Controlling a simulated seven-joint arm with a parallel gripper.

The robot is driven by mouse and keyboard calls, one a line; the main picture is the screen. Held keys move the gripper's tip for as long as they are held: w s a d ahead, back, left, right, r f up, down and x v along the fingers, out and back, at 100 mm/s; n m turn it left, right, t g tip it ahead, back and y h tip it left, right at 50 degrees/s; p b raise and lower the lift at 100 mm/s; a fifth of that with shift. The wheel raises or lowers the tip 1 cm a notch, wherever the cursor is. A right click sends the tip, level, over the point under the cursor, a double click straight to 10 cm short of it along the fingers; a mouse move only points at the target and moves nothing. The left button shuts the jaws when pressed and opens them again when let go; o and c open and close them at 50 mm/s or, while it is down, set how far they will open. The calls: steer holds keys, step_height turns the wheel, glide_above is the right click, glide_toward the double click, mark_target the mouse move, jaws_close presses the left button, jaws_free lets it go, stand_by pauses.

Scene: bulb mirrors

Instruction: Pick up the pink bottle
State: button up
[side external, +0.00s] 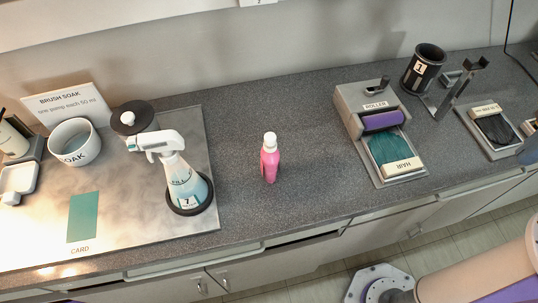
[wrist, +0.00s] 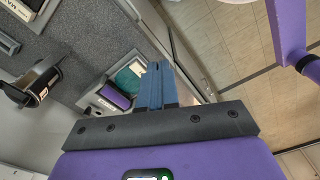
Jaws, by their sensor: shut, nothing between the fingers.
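The pink bottle (side external: 270,165) has a white cap and stands upright on the dark speckled counter (side external: 300,110), near the middle of the side external view. I cannot make it out in the wrist view. My gripper's blue fingers (wrist: 156,88) show in the wrist view, pressed together with nothing between them. They are well away from the bottle, toward the right end of the counter. In the side external view I cannot clearly see the gripper.
Left of the bottle, a spray bottle (side external: 174,175) stands on a light tray (side external: 130,215) with a white SOAK bowl (side external: 75,143). To the right are a roller box (side external: 352,100), a black cup (side external: 424,69) and a brush tray (side external: 490,127). The counter around the bottle is clear.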

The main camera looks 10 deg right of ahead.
steer(key=o, duration=0.9)
steer(key=shift+c, duration=0.2)
steer(key=t+y, duration=0.5)
steer(key=y, duration=0.7)
glide_toward(275, 136)
steer(key=shift+t, duration=0.3)
steer(key=shift+s+x, duration=0.1)
steer(key=shift+x, duration=3.1)
steer(key=shift+s+x, duration=0.15)
steer(key=shift+x, duration=3.05)
